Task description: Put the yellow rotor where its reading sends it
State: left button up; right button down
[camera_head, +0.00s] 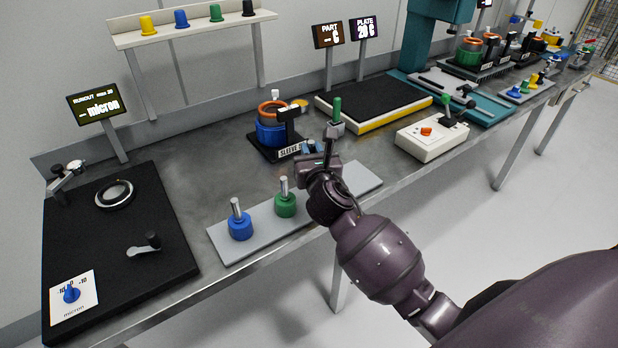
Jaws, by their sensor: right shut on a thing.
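I cannot make out the yellow rotor for certain. A small yellow round patch (299,104) shows behind the blue stator housing (270,131), which has copper-coloured windings and sits on a black base with a "SLEEVE" label. A blue rotor (240,222) and a green rotor (285,201) stand upright with metal shafts on the grey tray (226,243). My right gripper (333,137) is above the tray's far right part, to the right of the housing. It appears shut on a grey piece with a green handle (337,108). My left gripper is out of view.
A runout display (93,103) reads "-- micron" beside a black plate (110,230) at left. PART (328,36) and PLATE (363,29) displays stand behind a black-topped plate (375,102). A white box with a lever (431,140) stands at right. Coloured caps line a shelf (195,30).

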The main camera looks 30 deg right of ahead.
jog(key=shift+f, duration=0.8)
jog(key=shift+f+b, duration=0.35)
jog(key=shift+f, duration=0.15)
notch_tip(320, 180, down, 4)
jog(key=shift+f+b, duration=0.1)
jog(key=shift+b, duration=0.7)
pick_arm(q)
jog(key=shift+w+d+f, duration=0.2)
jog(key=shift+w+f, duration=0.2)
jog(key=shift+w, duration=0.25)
pick_arm(e)
jog(key=c, duration=1.1)
grip_release()
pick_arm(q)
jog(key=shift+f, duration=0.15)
